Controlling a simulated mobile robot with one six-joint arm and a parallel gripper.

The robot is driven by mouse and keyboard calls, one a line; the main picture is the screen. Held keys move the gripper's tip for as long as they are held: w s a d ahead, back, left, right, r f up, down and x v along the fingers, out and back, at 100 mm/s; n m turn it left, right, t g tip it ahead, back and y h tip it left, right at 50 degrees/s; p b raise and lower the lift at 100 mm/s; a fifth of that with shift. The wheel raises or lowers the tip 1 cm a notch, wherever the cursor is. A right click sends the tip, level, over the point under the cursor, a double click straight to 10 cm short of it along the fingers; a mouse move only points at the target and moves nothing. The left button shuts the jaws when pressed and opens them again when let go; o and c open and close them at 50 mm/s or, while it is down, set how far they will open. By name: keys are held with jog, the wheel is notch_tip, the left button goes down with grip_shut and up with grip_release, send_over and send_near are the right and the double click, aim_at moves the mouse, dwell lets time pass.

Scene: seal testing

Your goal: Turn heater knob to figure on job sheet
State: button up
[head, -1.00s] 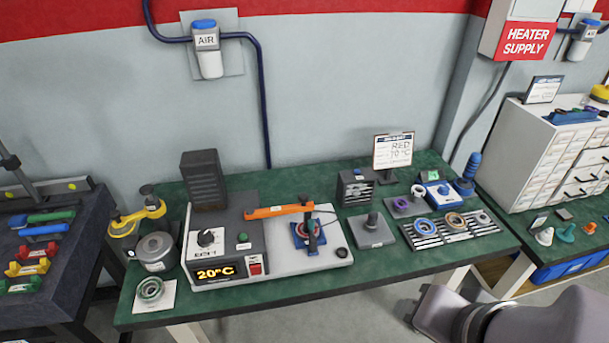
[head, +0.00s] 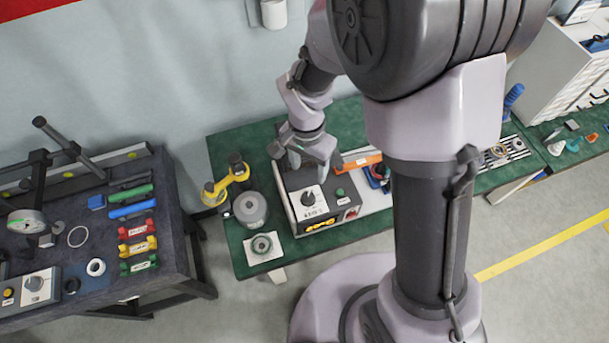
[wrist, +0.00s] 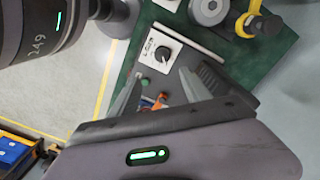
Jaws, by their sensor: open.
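The heater knob (head: 311,197) is a dark pointer knob on a white dial plate, on top of the grey heater box. It also shows in the wrist view (wrist: 162,54), just beyond the fingertips. The box's display (head: 320,225) has lit orange figures, too small to read now. My gripper (head: 308,163) is over the back part of the box, behind and above the knob, apart from it. In the wrist view its two fingers (wrist: 161,76) are spread with nothing between them. The job sheet is not visible in the current views.
A round metal pot (head: 250,208) and a yellow clamp-like tool (head: 226,184) are at the left. A dark side bench (head: 100,235) holds coloured tools.

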aim_at(308, 195)
notch_tip(308, 195, down, 15)
jog(key=shift+r+b, duration=0.2)
jog(key=shift+b, duration=0.75)
jog(key=shift+a, duration=0.1)
jog(key=shift+c, duration=0.4)
grip_shut()
jog(key=shift+n, duration=0.3)
jog(key=n+b, duration=0.2)
jog(key=shift+n, duration=0.3)
jog(key=shift+n+b, duration=0.65)
jog(key=shift+n, duration=1.65)
jog(key=shift+r, duration=0.1)
